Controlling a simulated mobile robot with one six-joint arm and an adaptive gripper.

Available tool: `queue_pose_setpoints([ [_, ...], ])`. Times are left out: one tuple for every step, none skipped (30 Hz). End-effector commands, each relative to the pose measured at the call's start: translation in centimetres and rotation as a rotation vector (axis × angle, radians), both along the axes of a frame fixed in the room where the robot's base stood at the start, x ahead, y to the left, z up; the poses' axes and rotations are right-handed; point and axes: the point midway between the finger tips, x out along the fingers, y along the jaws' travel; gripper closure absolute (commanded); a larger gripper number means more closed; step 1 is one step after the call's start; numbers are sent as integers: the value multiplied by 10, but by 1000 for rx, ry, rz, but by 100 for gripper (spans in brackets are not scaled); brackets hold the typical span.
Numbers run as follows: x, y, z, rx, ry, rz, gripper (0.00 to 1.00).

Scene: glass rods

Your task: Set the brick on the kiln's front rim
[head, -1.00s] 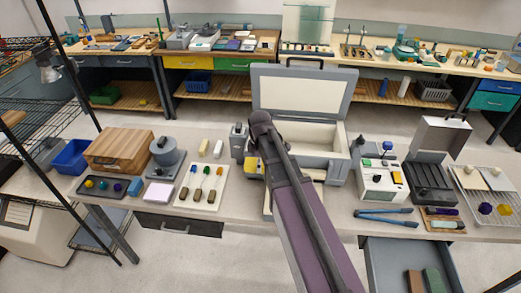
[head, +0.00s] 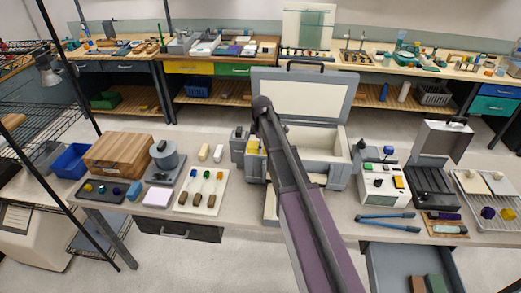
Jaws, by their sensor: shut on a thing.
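The kiln (head: 338,170) is a grey chest with a pale lining. Its lid (head: 305,93) stands open at the back, and its front rim is partly hidden by my arm. My gripper (head: 253,153) is at the kiln's left front, mostly hidden behind my wrist and arm. It is shut on a small yellow block, which I take to be the brick (head: 253,146). The brick is at the height of the kiln's upper left edge. I cannot tell whether it touches the rim.
An open drawer (head: 400,262) juts out at the lower right.

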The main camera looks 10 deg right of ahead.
Motion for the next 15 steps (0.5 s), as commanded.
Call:
queue_pose_setpoints([
  [8, -2, -1, 0, 0, 0, 88],
  [10, -2, -1, 0, 0, 0, 88],
  [12, -3, -1, 0, 0, 0, 88],
  [13, -3, -1, 0, 0, 0, 88],
  [14, -3, -1, 0, 0, 0, 88],
  [14, -4, -1, 0, 0, 0, 88],
  [15, -4, -1, 0, 0, 0, 88],
  [14, -4, -1, 0, 0, 0, 88],
  [14, -4, -1, 0, 0, 0, 88],
  [14, -4, -1, 0, 0, 0, 88],
  [14, -4, -1, 0, 0, 0, 88],
  [14, -4, -1, 0, 0, 0, 88],
  [14, -4, -1, 0, 0, 0, 88],
  [14, -4, -1, 0, 0, -1, 88],
  [14, -4, -1, 0, 0, -1, 88],
])
